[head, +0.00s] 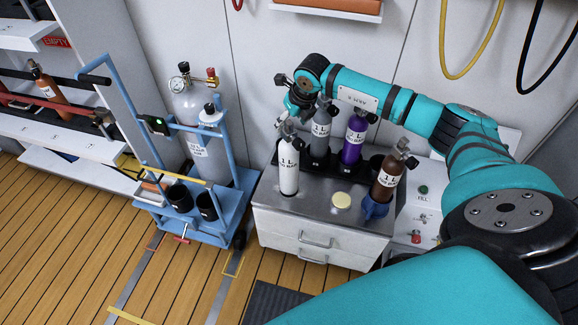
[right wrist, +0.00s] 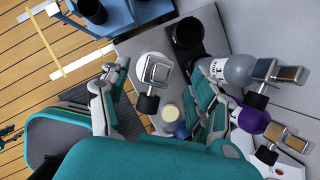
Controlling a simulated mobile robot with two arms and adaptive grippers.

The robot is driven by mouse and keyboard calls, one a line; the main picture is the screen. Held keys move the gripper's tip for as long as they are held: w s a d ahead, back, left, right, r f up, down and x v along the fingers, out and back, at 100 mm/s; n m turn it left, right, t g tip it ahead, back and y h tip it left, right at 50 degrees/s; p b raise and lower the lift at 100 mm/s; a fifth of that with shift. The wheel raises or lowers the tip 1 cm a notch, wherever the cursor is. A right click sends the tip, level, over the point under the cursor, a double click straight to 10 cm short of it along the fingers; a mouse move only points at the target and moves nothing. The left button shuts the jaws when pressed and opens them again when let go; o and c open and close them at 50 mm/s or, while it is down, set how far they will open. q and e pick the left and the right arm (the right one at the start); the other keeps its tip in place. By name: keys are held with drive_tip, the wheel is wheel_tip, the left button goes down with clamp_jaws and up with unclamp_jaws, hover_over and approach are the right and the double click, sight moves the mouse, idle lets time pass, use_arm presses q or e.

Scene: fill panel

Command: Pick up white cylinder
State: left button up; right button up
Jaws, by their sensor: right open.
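The white cylinder (head: 288,172), marked 1 L and topped by a metal valve, stands upright at the left of the grey cabinet top (head: 318,208). My right gripper (head: 297,108) is just above its valve in the head view and partly overlaps it. In the right wrist view the open fingers of my right gripper (right wrist: 160,68) lie on either side of the white cylinder (right wrist: 143,62), seen from above with its valve between them. No grip on it shows. Whether the fingers touch the valve I cannot tell. My left gripper is not in view.
A grey cylinder (head: 321,132) and a purple cylinder (head: 353,142) stand close behind to the right. A brown cylinder (head: 387,182) stands at the right in a blue holder (head: 374,208). A blue cart (head: 226,200) with a large grey cylinder (head: 189,112) is at the left.

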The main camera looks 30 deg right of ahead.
sight(286, 130)
drive_tip(key=shift+x, duration=3.1)
clamp_jaws()
drive_tip(key=shift+w+r, duration=0.25)
